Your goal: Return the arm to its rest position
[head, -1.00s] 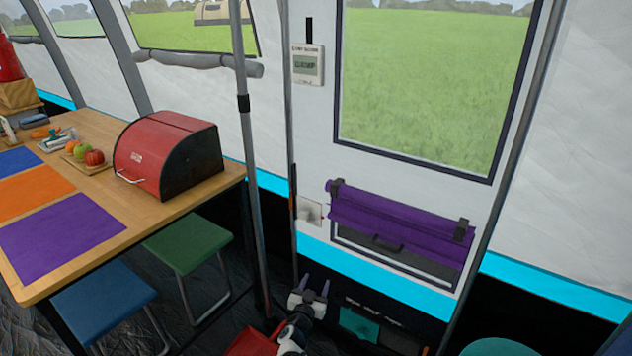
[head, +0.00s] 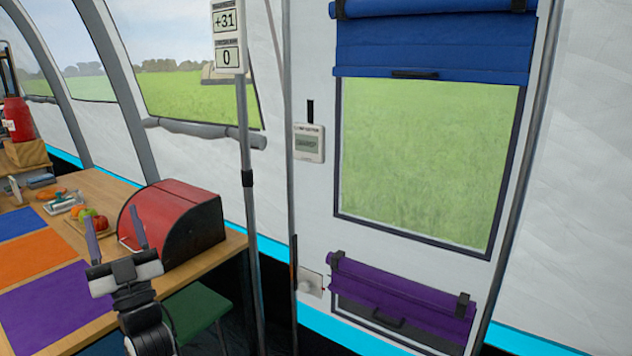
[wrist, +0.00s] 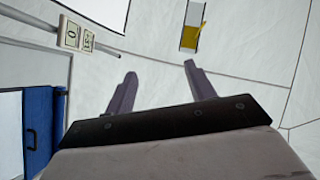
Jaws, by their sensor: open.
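My gripper (head: 116,238) is raised in the head view, in front of the table's right part and the red bread box (head: 170,222). Its two purple-grey fingers point up and stand apart, with nothing between them. The wrist view shows the same open, empty gripper (wrist: 158,88) against the pale tent wall and roof. My arm runs down from it to the bottom edge of the head view.
The table (head: 95,185) at the left holds coloured mats and a fruit board. A pole (head: 248,180) stands right of the bread box. A blue blind (head: 430,45) and a purple blind (head: 400,300) hang at the window. A green stool (head: 195,312) is below the table.

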